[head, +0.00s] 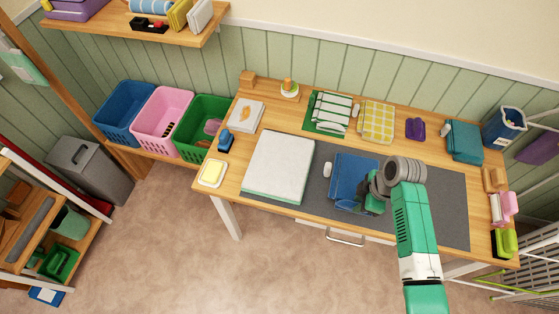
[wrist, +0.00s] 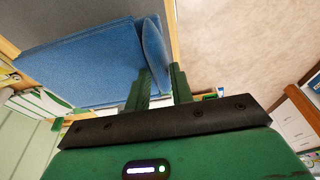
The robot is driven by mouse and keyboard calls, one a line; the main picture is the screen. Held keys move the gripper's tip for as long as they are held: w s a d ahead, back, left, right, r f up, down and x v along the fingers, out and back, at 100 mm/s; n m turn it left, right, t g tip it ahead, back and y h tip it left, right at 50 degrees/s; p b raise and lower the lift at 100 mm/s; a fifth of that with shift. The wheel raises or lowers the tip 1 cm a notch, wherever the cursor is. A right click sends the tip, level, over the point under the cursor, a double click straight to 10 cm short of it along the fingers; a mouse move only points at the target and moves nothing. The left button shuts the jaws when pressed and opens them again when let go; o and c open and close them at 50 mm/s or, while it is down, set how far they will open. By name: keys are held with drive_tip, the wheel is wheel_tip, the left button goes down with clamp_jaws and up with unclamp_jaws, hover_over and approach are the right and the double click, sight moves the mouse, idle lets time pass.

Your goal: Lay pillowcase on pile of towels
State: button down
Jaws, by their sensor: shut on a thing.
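A blue folded cloth, which looks like the pillowcase (head: 347,177), is over the grey mat in the head view. My gripper (head: 372,203) is at its right front edge, partly hidden by my arm. In the wrist view the blue cloth (wrist: 85,65) extends left from the fingers, and its curled edge lies at my gripper (wrist: 163,84), which is shut on it. A large white folded stack with a greenish lower edge (head: 278,165), possibly the pile of towels, lies left of the blue cloth. I cannot tell whether the cloth touches the mat.
The grey mat (head: 440,205) is bare to the right. A green cloth with white rolls (head: 328,112), a yellow checked cloth (head: 376,122) and a teal folded cloth (head: 464,142) line the table's back. Blue, pink and green baskets (head: 160,110) stand left. A soap dish (head: 212,173) sits at the left edge.

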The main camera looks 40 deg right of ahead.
drive_tip(key=shift+w+a+p+v, duration=0.1)
drive_tip(key=shift+w+p+v, duration=0.05)
drive_tip(key=shift+p+v, duration=0.45)
drive_tip(key=shift+w+a+p+v, duration=0.1)
drive_tip(key=shift+p+v, duration=0.35)
drive_tip(key=shift+v, duration=0.3)
drive_tip(key=shift+w+a+p+v, duration=0.1)
drive_tip(key=shift+w+p+v, duration=0.05)
drive_tip(key=shift+p+v, duration=0.45)
drive_tip(key=shift+r, duration=0.1)
